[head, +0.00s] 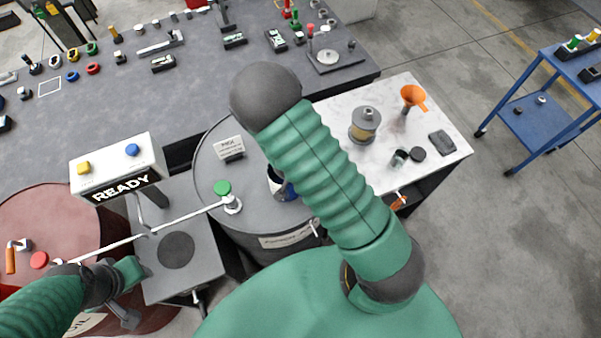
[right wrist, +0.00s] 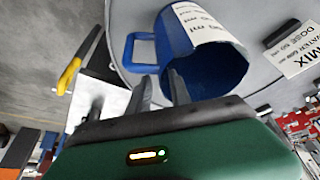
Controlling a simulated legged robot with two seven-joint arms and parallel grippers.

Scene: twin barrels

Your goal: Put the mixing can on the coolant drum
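The mixing can (right wrist: 205,62), blue inside with a white printed label and a blue handle, is at the top of the coolant drum (head: 212,165), a grey drum with a "MIX" sign on its lid. In the head view the can (head: 278,186) is partly hidden by my right arm. My right gripper (right wrist: 160,80) is at the can's rim, one finger apparently inside the mouth and the other outside near the handle; a gap shows between them. Whether the can rests fully on the lid is unclear. My left gripper (head: 138,275) is low at the left, its fingers unclear.
A red drum (head: 50,215) stands at the left beside a grey stand with a "READY" box (head: 118,168). A white-topped bench (head: 385,160) at the right carries a jar and an orange funnel (head: 413,96). A blue cart (head: 560,110) stands far right.

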